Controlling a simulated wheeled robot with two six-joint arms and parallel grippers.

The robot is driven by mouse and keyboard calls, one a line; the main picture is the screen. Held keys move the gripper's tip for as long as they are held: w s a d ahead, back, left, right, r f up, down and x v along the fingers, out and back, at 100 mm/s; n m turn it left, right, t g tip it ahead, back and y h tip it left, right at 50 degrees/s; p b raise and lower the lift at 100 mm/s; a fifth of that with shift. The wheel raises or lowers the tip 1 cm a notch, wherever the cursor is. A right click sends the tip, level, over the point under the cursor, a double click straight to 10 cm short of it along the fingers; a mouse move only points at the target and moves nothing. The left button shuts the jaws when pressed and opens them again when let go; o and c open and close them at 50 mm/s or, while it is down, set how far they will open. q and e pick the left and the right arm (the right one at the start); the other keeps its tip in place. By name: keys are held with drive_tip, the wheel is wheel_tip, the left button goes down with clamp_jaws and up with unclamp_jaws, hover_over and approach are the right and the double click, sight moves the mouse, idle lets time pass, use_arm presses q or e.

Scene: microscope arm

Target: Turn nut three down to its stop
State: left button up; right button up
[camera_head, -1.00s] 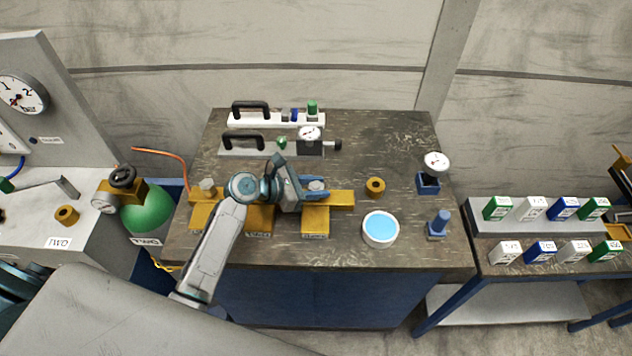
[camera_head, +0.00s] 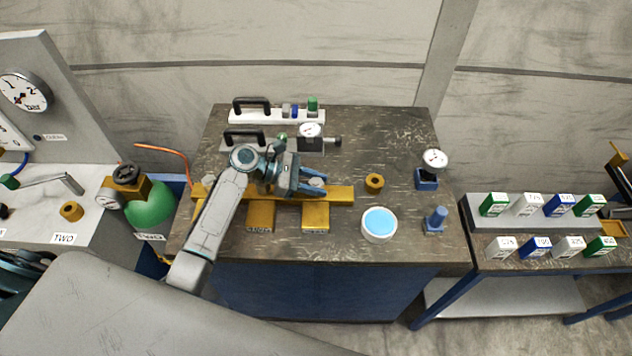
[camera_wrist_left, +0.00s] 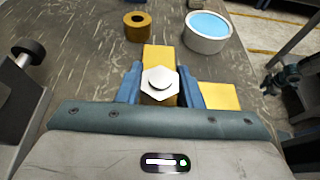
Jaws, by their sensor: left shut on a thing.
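In the head view my left gripper (camera_head: 314,186) comes in from the left over the right part of a long yellow bar (camera_head: 341,195) on the dark bench. Its blue jaws are shut on a silver hex nut (camera_head: 317,182). In the left wrist view the nut (camera_wrist_left: 159,83) sits on the yellow bar (camera_wrist_left: 158,56), with a blue finger on each side of it. The labels on the yellow blocks (camera_head: 315,216) below the bar are too small to read surely. My right gripper is not in view.
A brass ring (camera_head: 374,183) and a white dish of blue liquid (camera_head: 379,224) stand right of the bar. A blue-based dial gauge (camera_head: 428,180) and a blue post (camera_head: 435,220) are farther right. Black-handled tools (camera_head: 262,139) lie behind my arm. The bench front right is clear.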

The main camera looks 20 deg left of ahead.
sight(316, 185)
use_arm(q)
drive_tip(key=o, duration=1)
drive_tip(key=shift+r+b, duration=0.4)
drive_tip(key=shift+r, duration=0.1)
drive_tip(key=shift+s+d+r+b, duration=0.1)
drive_tip(key=shift+s+r+b, duration=0.15)
drive_tip(key=shift+r, duration=0.3)
drive_tip(key=shift+s+r+b, duration=0.15)
drive_tip(key=shift+r+b, duration=0.2)
drive_tip(key=shift+r, duration=0.2)
drive_tip(key=s+d+b, duration=0.1)
drive_tip(key=s, duration=0.4)
drive_tip(key=s+d+r+b, duration=0.1)
drive_tip(key=s+d, duration=0.1)
drive_tip(key=s, duration=0.2)
drive_tip(key=s+d+b, duration=0.1)
drive_tip(key=s, duration=0.4)
drive_tip(key=shift+s+d+r, duration=0.15)
drive_tip(key=shift+s+r, duration=0.2)
drive_tip(key=shift+r, duration=0.05)
